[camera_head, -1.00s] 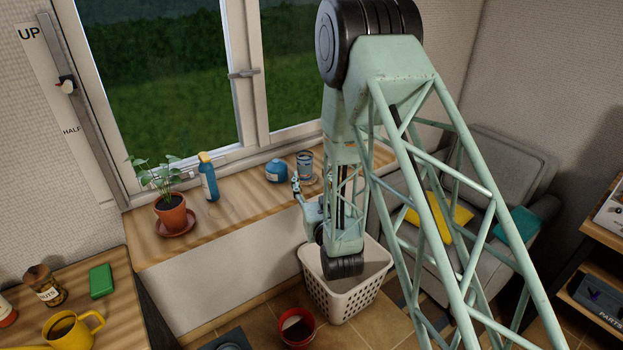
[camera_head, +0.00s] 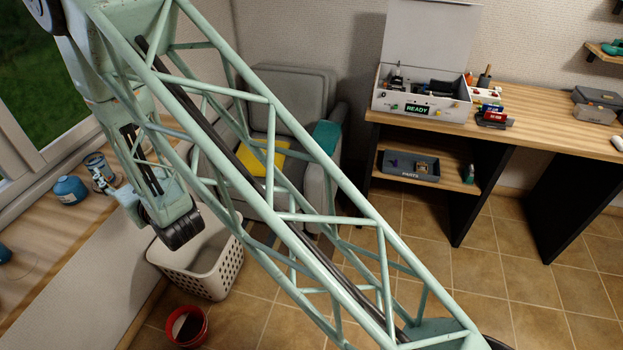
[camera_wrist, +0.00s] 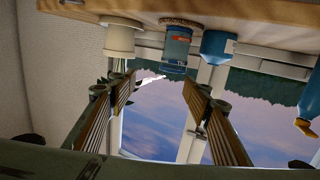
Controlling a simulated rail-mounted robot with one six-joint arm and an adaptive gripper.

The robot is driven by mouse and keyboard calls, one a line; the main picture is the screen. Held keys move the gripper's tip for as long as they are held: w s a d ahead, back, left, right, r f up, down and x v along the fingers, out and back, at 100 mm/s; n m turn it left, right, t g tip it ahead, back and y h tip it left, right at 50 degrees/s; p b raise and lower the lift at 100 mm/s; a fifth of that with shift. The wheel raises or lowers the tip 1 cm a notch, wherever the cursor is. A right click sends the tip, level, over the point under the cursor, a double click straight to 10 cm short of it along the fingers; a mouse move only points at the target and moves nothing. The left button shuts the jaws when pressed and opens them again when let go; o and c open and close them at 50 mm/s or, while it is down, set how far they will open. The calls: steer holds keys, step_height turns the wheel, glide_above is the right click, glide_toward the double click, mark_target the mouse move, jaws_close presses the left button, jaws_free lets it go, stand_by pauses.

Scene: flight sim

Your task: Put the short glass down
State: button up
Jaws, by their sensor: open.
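The short glass (camera_head: 96,163) stands on the wooden window sill (camera_head: 40,222), beside the round blue jar (camera_head: 69,190). In the wrist view, which is upside down, the glass (camera_wrist: 176,48) is bluish with a small red mark and stands upright on a cork coaster (camera_wrist: 183,22). My gripper (camera_head: 103,182) is in front of the glass at the sill's edge. In the wrist view my gripper (camera_wrist: 155,80) is open, with its two fingers spread and nothing between them. The glass is apart from the fingers, beyond their tips.
In the wrist view a cream pot-like thing (camera_wrist: 121,38) and the blue jar (camera_wrist: 218,47) flank the glass; a blue bottle (camera_wrist: 311,95) is farther right. A white basket (camera_head: 222,275) and red bucket (camera_head: 186,326) stand below. An armchair (camera_head: 285,100) and workbench (camera_head: 545,108) are beyond.

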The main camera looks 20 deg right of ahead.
steer(key=d+r+m+g+h, duration=0.2)
steer(key=d+r+h, duration=0.1)
steer(key=d+r, duration=0.9)
steer(key=s+d+r+g+h, duration=0.1)
steer(key=s+d+r, duration=0.2)
steer(key=d, duration=0.2)
steer(key=s+d+r+m+g+h, duration=0.1)
steer(key=s+d+r, duration=0.1)
steer(key=s+d, duration=0.3)
steer(key=s+d+r+g+h, duration=0.1)
steer(key=s+d+r, duration=0.15)
steer(key=d, duration=0.35)
steer(key=s+d+r+m+g+h, duration=0.1)
steer(key=s+d+r+g, duration=0.1)
steer(key=s+d, duration=0.6)
steer(key=s+d+r+m+g, duration=0.1)
steer(key=s+d+r, duration=0.25)
steer(key=s, duration=0.85)
steer(key=s+d+g, duration=0.1)
steer(key=s+d, duration=0.2)
steer(key=s, duration=0.8)
steer(key=s+d+m+g+h, duration=0.1)
steer(key=s+d, duration=0.3)
steer(key=s, duration=0.8)
steer(key=shift+f+g, duration=0.3)
steer(key=shift+g, duration=0.2)
